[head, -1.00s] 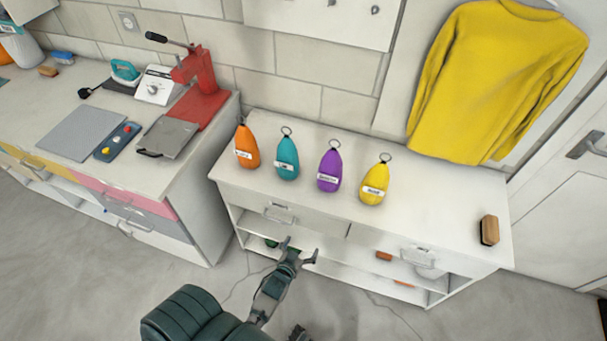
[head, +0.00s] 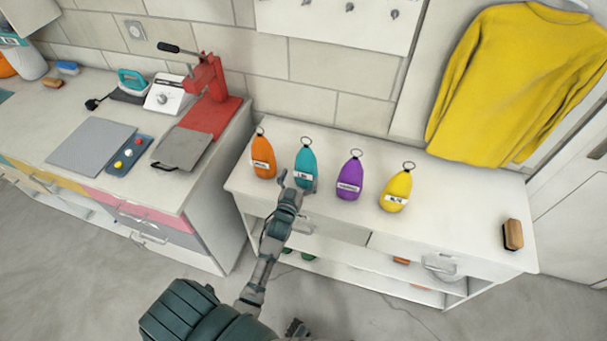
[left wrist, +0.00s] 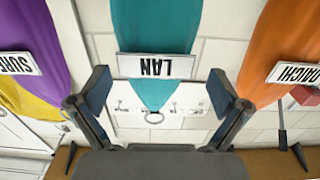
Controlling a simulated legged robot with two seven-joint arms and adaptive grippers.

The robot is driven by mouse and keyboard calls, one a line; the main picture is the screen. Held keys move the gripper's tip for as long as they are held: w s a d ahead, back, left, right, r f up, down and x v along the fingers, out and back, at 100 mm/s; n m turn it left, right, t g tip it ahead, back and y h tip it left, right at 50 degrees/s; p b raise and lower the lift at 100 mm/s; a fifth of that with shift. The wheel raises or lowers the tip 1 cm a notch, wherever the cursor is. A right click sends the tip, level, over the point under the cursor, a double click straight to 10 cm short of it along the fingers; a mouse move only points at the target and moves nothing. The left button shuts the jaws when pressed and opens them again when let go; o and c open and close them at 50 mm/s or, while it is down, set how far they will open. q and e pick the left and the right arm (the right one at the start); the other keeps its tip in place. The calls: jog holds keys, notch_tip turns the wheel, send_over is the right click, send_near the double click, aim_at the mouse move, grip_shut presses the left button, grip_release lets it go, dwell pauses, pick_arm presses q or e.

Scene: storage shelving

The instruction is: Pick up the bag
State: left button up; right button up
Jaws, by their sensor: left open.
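Several plump pear-shaped bags with metal rings on top stand in a row on the white cabinet: orange (head: 263,160), teal (head: 306,157), purple (head: 349,180) and yellow (head: 397,190). Each has a white label. My left gripper (head: 298,182) is open and empty in front of the teal bag. In the left wrist view, which is upside down, the teal bag (left wrist: 153,30) with a label reading LAN fills the space between and beyond the open fingers (left wrist: 160,88). Whether the fingers touch it I cannot tell. The purple and orange bags show at either side.
The white cabinet (head: 455,215) has open shelves below. A wooden brush (head: 513,235) lies at its right end. A yellow sweater (head: 510,85) hangs behind. A workbench at left holds a red press (head: 207,85) and a grey plate (head: 182,149).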

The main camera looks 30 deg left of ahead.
aim_at(306, 166)
pick_arm(q)
jog(key=x, duration=0.3)
jog(key=d+x, duration=0.1)
jog(key=x, duration=0.1)
jog(key=shift+w+r, duration=0.1)
jog(key=shift+r, duration=0.2)
jog(key=shift+a, duration=0.25)
jog(key=shift+c, duration=1.2)
jog(key=shift+a, duration=0.1)
jog(key=c, duration=1.2)
jog(key=shift+c, duration=1.2)
jog(key=shift+d, duration=0.2)
